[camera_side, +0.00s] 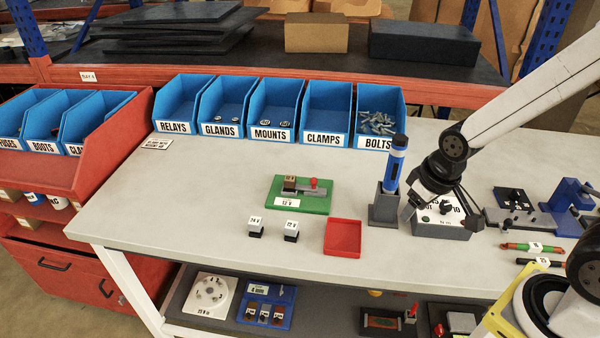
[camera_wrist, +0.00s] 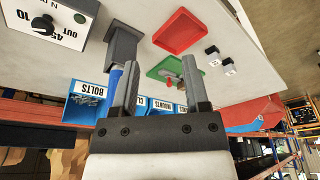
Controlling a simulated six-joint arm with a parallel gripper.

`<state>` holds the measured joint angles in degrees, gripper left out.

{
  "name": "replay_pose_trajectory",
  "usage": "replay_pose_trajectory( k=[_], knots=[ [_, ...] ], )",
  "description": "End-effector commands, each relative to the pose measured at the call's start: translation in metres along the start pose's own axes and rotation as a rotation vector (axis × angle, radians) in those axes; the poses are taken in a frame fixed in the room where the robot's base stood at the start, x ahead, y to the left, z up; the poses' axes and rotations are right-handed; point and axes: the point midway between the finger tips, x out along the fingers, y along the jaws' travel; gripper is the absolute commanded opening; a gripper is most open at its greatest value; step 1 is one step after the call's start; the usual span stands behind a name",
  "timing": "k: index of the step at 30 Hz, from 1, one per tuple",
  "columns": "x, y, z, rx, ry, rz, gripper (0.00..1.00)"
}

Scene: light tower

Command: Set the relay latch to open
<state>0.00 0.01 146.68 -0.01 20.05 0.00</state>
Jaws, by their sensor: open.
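A green board (camera_side: 300,196) with a 12 V label lies on the bench. It carries a brown relay block (camera_side: 290,184) and a grey latch with a red knob (camera_side: 314,183). The latch lies along the board, the knob towards its right side; I cannot tell its set position. My gripper (camera_side: 408,212) is well right of the board, beyond the blue marker in its holder. In the wrist view my gripper (camera_wrist: 160,68) is open and empty, its fingers apart. The green board (camera_wrist: 158,73) shows beyond them, the latch partly hidden by the right finger.
A blue marker (camera_side: 396,160) stands in a grey holder (camera_side: 383,207) between my gripper and the board. A red tray (camera_side: 343,238) and two small relays (camera_side: 256,228) (camera_side: 291,230) sit in front. A dial box (camera_side: 442,222) is beside my gripper. Blue bins (camera_side: 325,112) line the back.

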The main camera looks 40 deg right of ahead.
Motion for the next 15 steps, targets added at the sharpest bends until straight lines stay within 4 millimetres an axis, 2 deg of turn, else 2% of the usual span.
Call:
replay_pose_trajectory(
  k=[1, 2, 8, 11, 15],
  knots=[
    [0.0, 0.0, 0.0, 0.0, 0.0, 0.0, 0.59],
    [0.0, 0.0, 0.0, 0.0, 0.0, 0.0, 0.64],
    [0.001, 0.0, -0.007, -0.013, -0.003, 0.0, 0.64],
    [0.002, 0.0, -0.018, -0.032, -0.009, 0.0, 0.64],
    [0.006, 0.0, -0.044, -0.081, -0.024, -0.001, 0.64]
  ],
)
